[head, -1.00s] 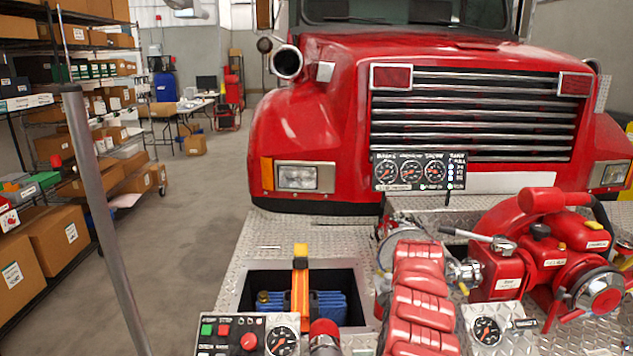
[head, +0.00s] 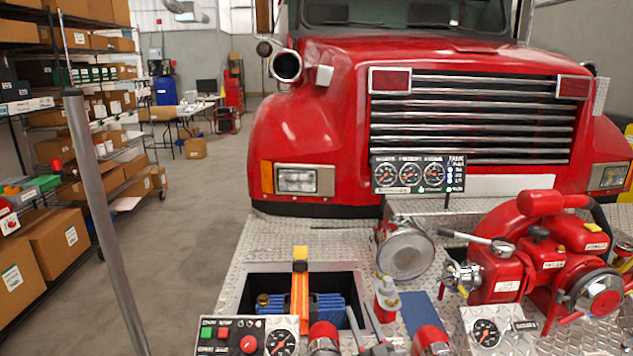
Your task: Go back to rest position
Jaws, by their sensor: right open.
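My right gripper (head: 362,318) shows low in the head view, right of the dark recess. Its two grey fingers point up and apart, with nothing seen between them. A red and silver fitting (head: 387,300) stands just right of the fingers, and I cannot tell whether they touch. My left gripper is not in view. The red pump (head: 497,272) with its silver round cap sits to the right on the diamond-plate bumper (head: 335,242).
A control panel (head: 222,336) with buttons and a gauge sits at the front left. A recess holds a blue ribbed part (head: 328,306) under an orange strap (head: 300,285). A silver round part (head: 405,252) stands behind the fitting. A grey pole (head: 100,210) rises left; floor (head: 195,220) beyond is clear.

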